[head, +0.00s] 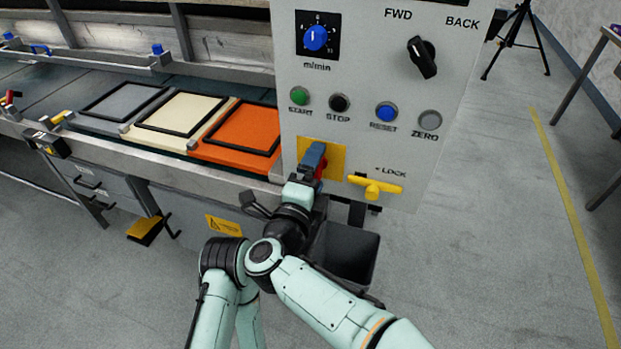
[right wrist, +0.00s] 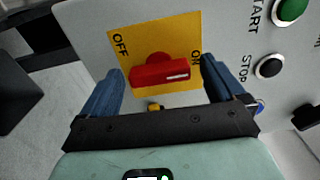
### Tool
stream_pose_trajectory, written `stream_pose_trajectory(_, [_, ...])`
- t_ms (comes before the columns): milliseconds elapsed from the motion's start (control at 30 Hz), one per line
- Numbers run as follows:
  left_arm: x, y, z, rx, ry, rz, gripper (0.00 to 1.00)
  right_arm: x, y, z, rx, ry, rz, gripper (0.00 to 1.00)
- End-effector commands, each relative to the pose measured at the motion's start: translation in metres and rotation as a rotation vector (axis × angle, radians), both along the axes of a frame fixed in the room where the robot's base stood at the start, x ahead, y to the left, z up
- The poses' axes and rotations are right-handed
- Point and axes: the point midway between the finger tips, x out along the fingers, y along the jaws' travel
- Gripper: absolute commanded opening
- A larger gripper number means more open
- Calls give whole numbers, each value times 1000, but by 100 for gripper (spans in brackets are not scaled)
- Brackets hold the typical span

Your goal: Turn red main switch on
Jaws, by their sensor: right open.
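The red main switch (right wrist: 160,74) sits on a yellow plate (right wrist: 150,45) marked OFF at the left and ON at the right in the right wrist view. Its handle lies crosswise, with a white mark at its right end. My right gripper (right wrist: 163,85) is open, with one blue finger to each side of the handle; I cannot tell whether either touches it. In the head view the right gripper (head: 312,160) is at the yellow plate (head: 334,157) and hides most of the switch (head: 321,167). My left gripper is not in view.
The panel has a yellow lock handle (head: 374,187), a green START button (head: 300,96), a black STOP button (head: 339,103), a blue RESET button (head: 386,112) and knobs above. A conveyor with framed screens (head: 238,136) lies to the left. A dark bin (head: 347,252) is below.

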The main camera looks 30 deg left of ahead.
Motion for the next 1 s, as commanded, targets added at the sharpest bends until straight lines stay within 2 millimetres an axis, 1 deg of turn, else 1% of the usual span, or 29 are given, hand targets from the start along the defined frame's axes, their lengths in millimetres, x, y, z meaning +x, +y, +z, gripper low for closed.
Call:
stream_pose_trajectory(167, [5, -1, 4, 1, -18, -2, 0, -19, -3, 1, 0, 0, 4, 96])
stream_pose_trajectory(400, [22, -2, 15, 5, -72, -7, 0, -72, -16, 2, -1, -1, 5, 96])
stream_pose_trajectory(600, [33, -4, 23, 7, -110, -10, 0, -109, -25, 2, 0, -2, 4, 96])
stream_pose_trajectory(700, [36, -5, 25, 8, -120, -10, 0, -120, -28, 1, 1, -1, 2, 96])
stream_pose_trajectory(800, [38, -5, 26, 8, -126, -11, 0, -127, -30, 1, 1, -2, 0, 96])
stream_pose_trajectory(1000, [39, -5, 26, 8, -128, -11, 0, -129, -31, 1, 2, -1, 0, 96])
